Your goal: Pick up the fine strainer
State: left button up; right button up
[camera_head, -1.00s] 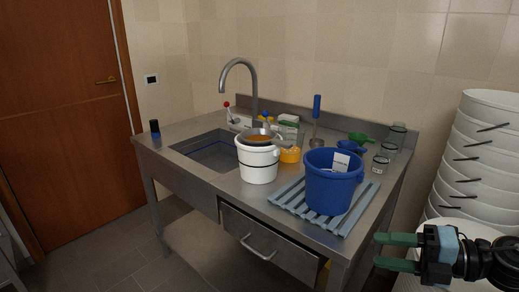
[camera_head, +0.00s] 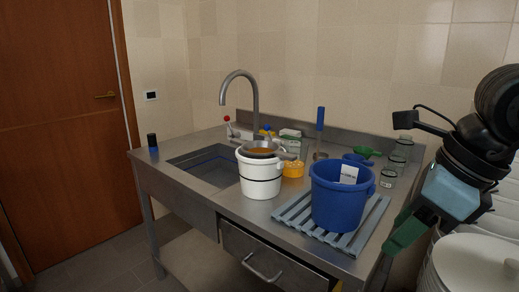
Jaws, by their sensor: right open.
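A strainer (camera_head: 259,150) with a grey rim and an orange-brown inside rests on top of the white bucket (camera_head: 260,178); I take it for the fine strainer, though its mesh is too small to tell. Its handle seems to point right. The white bucket stands on the steel counter, right of the sink. My right gripper (camera_head: 397,236) is at the right, with green fingers pointing down and left. It is open and empty, beside the counter's right end, well apart from the strainer, with the blue bucket between. My left gripper is out of view.
The blue bucket (camera_head: 338,201) stands on a slatted grey rack (camera_head: 292,216). A tall faucet (camera_head: 255,100) rises behind the sink (camera_head: 207,168). Glass jars (camera_head: 388,177) and a green funnel (camera_head: 367,152) stand at the back right. A drawer (camera_head: 262,262) sits below. White buckets are stacked at the right.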

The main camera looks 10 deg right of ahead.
aim_at(255, 149)
jog(key=i, duration=1.4)
